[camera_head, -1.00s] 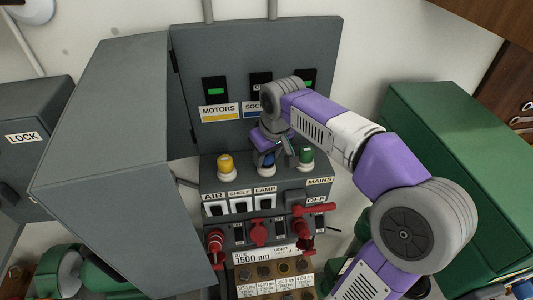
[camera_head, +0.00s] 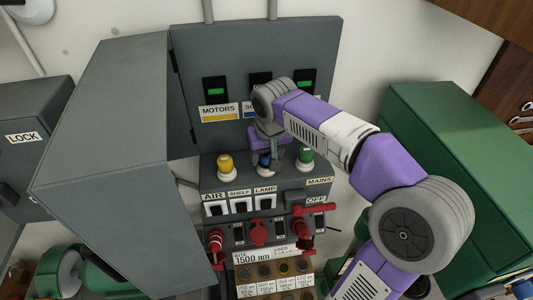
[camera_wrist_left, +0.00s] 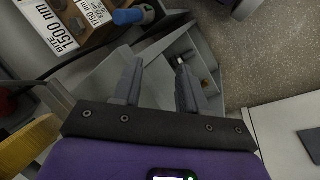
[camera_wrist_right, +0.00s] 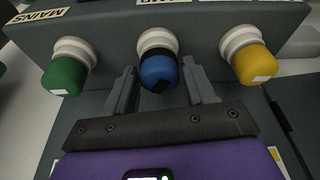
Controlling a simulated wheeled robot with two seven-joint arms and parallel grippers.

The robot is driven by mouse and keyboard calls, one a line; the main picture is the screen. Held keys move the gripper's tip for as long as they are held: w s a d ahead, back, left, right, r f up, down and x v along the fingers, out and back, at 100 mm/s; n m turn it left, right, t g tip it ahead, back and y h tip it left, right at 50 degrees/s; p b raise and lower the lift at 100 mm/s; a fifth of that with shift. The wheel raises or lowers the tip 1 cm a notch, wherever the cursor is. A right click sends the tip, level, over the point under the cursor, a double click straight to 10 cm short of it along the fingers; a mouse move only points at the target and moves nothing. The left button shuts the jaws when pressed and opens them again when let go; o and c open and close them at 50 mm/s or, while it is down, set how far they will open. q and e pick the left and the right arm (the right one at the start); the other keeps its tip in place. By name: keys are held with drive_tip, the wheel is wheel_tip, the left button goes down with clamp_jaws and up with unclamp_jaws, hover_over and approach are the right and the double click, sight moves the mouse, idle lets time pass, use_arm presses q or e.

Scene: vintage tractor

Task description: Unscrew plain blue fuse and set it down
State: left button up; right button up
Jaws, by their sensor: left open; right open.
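A blue fuse (camera_wrist_right: 158,72) with a black patch on its side sits in a white socket, the middle of three on the grey panel. My right gripper (camera_wrist_right: 160,76) is open, with one finger on each side of the blue fuse; I cannot tell whether they touch it. In the head view the blue fuse (camera_head: 264,160) is partly hidden by my right gripper (camera_head: 269,150). My left gripper (camera_wrist_left: 158,66) is open and empty, seen only in its wrist view.
A green fuse (camera_head: 305,154) and a yellow fuse (camera_head: 226,164) flank the blue one. An open grey cabinet door (camera_head: 110,150) stands left; a green box (camera_head: 460,170) stands right.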

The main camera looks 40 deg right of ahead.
drive_tip(key=m+h, duration=0.1)
drive_tip(key=m, duration=0.3)
drive_tip(key=shift+g, duration=0.3)
drive_tip(key=m+g, duration=0.1)
drive_tip(key=m, duration=0.3)
drive_tip(key=shift+h, duration=0.3)
drive_tip(key=c, duration=0.6)
drive_tip(key=shift+o, duration=0.2)
drive_tip(key=n+t+y, duration=0.1)
drive_tip(key=n, duration=0.4)
drive_tip(key=shift+n, duration=0.4)
drive_tip(key=n, duration=0.3)
drive_tip(key=n+y, duration=0.1)
drive_tip(key=n, duration=0.2)
drive_tip(key=shift+t+y, duration=0.3)
drive_tip(key=shift+t, duration=0.1)
drive_tip(key=o, duration=0.6)
drive_tip(key=shift+c, duration=0.2)
